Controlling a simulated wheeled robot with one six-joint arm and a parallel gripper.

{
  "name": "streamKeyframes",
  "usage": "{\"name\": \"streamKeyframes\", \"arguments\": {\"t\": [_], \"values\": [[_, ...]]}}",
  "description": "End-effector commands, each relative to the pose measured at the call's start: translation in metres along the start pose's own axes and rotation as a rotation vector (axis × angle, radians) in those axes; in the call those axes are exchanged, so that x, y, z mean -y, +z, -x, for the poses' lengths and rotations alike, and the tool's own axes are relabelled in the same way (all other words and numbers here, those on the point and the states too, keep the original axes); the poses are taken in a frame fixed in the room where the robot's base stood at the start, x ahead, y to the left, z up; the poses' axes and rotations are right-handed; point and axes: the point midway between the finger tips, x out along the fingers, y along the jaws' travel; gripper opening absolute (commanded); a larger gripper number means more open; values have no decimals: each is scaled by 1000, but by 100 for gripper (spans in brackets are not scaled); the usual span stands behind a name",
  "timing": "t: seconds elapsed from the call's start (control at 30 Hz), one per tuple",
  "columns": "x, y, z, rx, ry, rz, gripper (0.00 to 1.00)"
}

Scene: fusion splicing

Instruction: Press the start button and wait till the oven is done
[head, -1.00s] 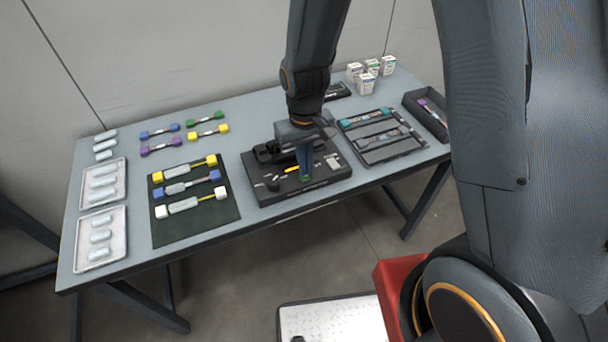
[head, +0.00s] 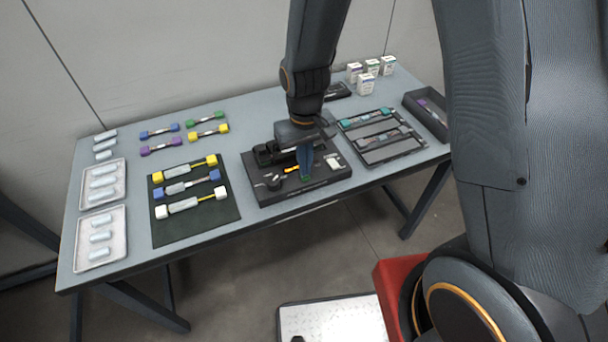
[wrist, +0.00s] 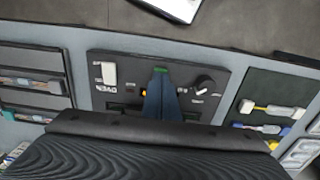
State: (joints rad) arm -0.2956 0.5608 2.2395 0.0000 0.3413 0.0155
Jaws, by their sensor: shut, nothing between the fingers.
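The oven (head: 325,184) is a black box-like unit at the middle of the table. It carries a dark knob (wrist: 204,84), a white switch-like part (wrist: 109,74), a yellow part (head: 291,169) and white lettering. A green start button (wrist: 160,70) shows at the tips of my gripper (wrist: 161,76) in the wrist view. My gripper, also seen in the head view (head: 305,178), is shut, empty and points down at the button. I cannot tell whether the fingertips touch it. My fingers and wrist hide part of the oven's top.
A dark mat (head: 158,232) with several coloured connectors lies left of the oven. Two trays (head: 122,212) stand at the far left. A dark tray (head: 412,152) with connectors and an open box (head: 437,130) are to the right. Small white cartons (head: 364,84) stand at the back.

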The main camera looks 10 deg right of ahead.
Motion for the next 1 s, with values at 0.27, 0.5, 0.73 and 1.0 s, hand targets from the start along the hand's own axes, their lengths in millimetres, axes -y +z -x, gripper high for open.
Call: {"name": "streamKeyframes", "arguments": {"t": [0.27,0.5,0.73,1.0], "values": [[0,0,-3,0,0,0,0],[0,0,-8,1,0,0,0],[0,0,-12,1,0,0,0],[0,0,-15,0,0,0,0]]}}
